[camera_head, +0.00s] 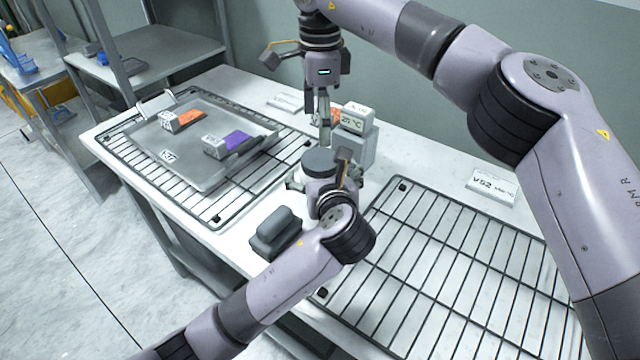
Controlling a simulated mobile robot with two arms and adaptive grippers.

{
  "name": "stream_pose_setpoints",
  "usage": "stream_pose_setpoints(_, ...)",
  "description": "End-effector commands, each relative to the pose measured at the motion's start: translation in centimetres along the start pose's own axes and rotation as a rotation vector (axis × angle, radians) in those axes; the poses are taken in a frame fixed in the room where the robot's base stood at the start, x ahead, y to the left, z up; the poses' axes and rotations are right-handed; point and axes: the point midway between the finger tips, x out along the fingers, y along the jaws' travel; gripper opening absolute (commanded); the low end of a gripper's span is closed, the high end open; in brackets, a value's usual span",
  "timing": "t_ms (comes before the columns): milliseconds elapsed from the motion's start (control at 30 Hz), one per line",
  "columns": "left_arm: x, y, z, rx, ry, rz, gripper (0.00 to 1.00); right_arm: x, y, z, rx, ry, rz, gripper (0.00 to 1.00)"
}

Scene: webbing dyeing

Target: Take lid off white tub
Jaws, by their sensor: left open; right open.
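A round dark grey lid (320,160) lies level in the middle of the table. The tub's body under it is mostly hidden behind my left gripper, so I cannot tell how the lid sits on it. My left gripper (318,174) is open, low at the near side of the lid, with a finger to each side. I cannot tell whether it touches the tub. My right gripper (323,134) is open and empty, pointing down just above the lid's far edge.
A grey tray (190,176) with small orange and purple pieces sits on the left wire rack (228,212). An empty wire rack (450,270) lies right. A dark grey block (275,232) is nearby. Labelled boxes (354,117) stand behind the lid; a sign (492,186) is right.

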Motion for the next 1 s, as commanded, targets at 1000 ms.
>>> stream_pose_setpoints(1000, 0.88, 0.02, -0.05, 0.0, 0.001, 0.0, 0.53, 0.0, 0.0, 0.0, 0.0, 0.0, 0.0, 0.8)
